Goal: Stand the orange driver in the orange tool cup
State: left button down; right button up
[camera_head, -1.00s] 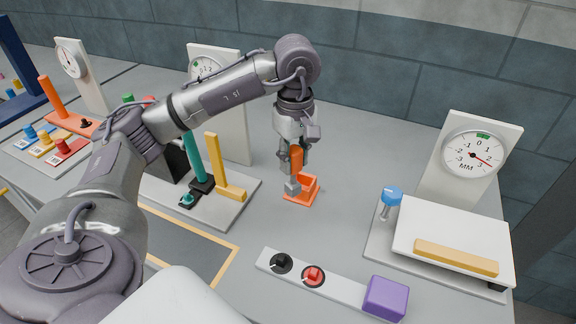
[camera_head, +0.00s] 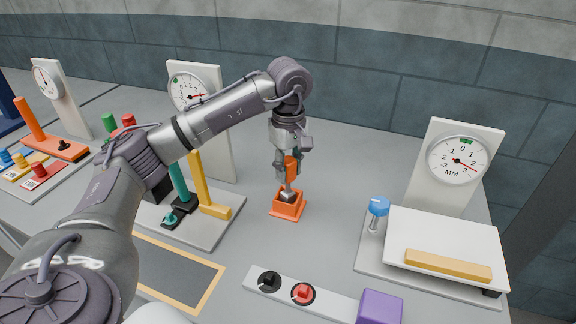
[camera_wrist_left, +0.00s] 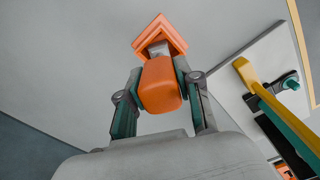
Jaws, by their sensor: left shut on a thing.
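My left gripper (camera_head: 286,172) is shut on the orange driver (camera_head: 292,166), gripping its handle. The driver is roughly upright, with its grey shaft pointing down at the orange tool cup (camera_head: 287,210). The cup is a small square orange holder on the grey table. The shaft's lower end is at the cup's opening; how deep it reaches I cannot tell. In the left wrist view the handle (camera_wrist_left: 160,85) sits between the two fingers, and the cup (camera_wrist_left: 160,32) shows beyond it, in line with the shaft. My right gripper is not in view.
Left of the cup, a plate (camera_head: 213,235) bears a yellow post (camera_head: 202,185) and a green post, with a dial gauge behind. At right stand a blue-topped item (camera_head: 377,207) and a white platform (camera_head: 445,238). A knob strip (camera_head: 330,303) and purple block (camera_head: 380,306) lie in front.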

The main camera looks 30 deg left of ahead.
pick_arm(q)
jog(key=shift+f, duration=0.4)
jog(key=shift+f+b, duration=0.55)
jog(key=shift+f, duration=0.1)
dwell(0.4)
jog(key=c, duration=0.7)
grip_release()
jog(key=o, duration=0.5)
jog(key=shift+o, duration=0.2)
